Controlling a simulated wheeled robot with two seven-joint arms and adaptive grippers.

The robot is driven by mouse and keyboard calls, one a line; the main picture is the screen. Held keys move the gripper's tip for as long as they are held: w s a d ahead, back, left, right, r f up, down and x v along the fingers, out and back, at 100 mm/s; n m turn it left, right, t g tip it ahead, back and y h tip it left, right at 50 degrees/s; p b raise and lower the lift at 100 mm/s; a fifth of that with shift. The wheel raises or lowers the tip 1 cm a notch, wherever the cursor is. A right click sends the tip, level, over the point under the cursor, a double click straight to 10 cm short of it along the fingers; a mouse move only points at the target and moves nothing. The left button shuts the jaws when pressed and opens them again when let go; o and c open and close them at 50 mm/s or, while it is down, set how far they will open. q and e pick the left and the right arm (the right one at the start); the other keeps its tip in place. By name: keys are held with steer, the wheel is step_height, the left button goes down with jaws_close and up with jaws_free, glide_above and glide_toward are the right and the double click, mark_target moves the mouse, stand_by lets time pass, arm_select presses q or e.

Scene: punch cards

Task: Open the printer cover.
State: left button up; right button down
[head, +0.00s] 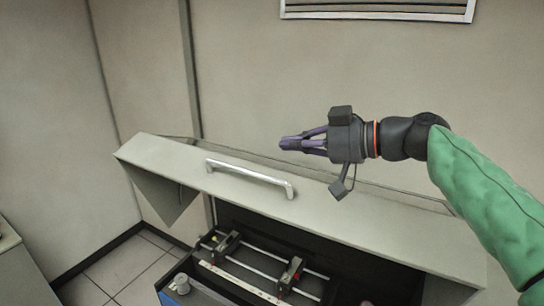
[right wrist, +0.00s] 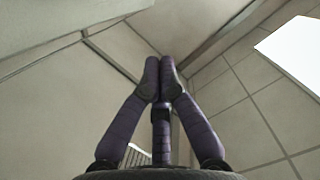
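The printer cover (head: 330,212) is a light grey lid standing raised and tilted over the printer. A metal bar handle (head: 248,176) sits on its face. The printer's dark interior (head: 262,272) shows below the cover, with rails and black brackets. My right gripper (head: 284,144) is beyond and above the cover's upper edge, to the right of the handle and apart from it. Its purple fingers point left. In the right wrist view the fingertips (right wrist: 166,62) are together with nothing between them. My left gripper is in neither view.
A wall vent (head: 378,10) is at the top. Plain wall panels (head: 255,70) stand behind the printer. Tiled floor (head: 118,268) shows at the lower left, and a grey cabinet (head: 22,275) stands at the left edge. The space left of my right gripper is clear.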

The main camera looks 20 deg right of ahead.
mark_target(272, 177)
steer(key=w+a+f, duration=0.1)
steer(key=w+a+f+p, duration=0.1)
steer(key=a+f, duration=0.1)
steer(key=shift+w+a+f+p, duration=0.2)
steer(key=shift+a+f+p, duration=0.05)
steer(key=shift+p, duration=0.05)
steer(key=shift+f, duration=0.65)
steer(key=shift+s+a, duration=0.1)
steer(key=s+a+f+n+b, duration=0.1)
steer(key=s+a+f+b, duration=0.1)
steer(key=f+b, duration=0.3)
steer(key=s+a+f+n+h+b, duration=0.1)
steer(key=s+a+f+b, duration=0.2)
steer(key=a+f+b, duration=0.2)
steer(key=shift+s+f+t+b, duration=0.25)
steer(key=shift+f+t+b, duration=0.05)
steer(key=shift+b, duration=0.65)
steer(key=shift+r, duration=0.15)
